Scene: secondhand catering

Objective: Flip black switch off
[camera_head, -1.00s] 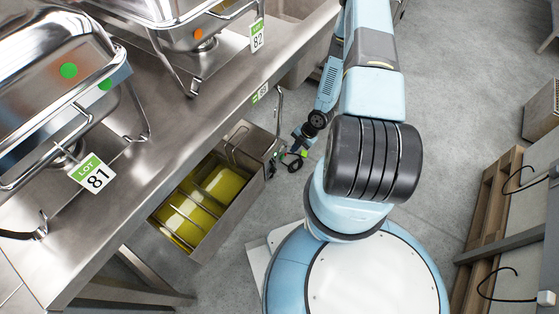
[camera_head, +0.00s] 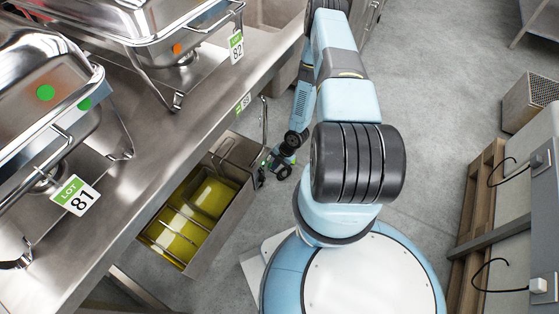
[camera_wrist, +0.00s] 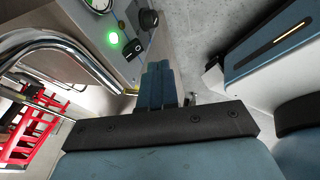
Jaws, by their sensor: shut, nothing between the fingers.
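The black switch (camera_wrist: 133,50) is a small rocker on the metal control panel (camera_wrist: 150,45) in the wrist view, beside a lit green lamp (camera_wrist: 113,38) and below a round black knob (camera_wrist: 149,18). My gripper (camera_wrist: 157,66) is shut and empty. In the wrist view its blue fingers appear just below and right of the switch; a gap shows between them in the picture, and I cannot tell the depth. In the head view my gripper (camera_head: 269,169) is at the panel end of the fryer (camera_head: 215,240), low beside the counter; the switch cannot be made out there.
The fryer holds yellow oil. A curved metal pipe (camera_wrist: 60,40) runs left of the switch in the wrist view. The steel counter (camera_head: 150,190) carries chafing dishes tagged 81 and 82. A wooden pallet (camera_head: 470,235) stands at right. Grey floor is open behind the arm.

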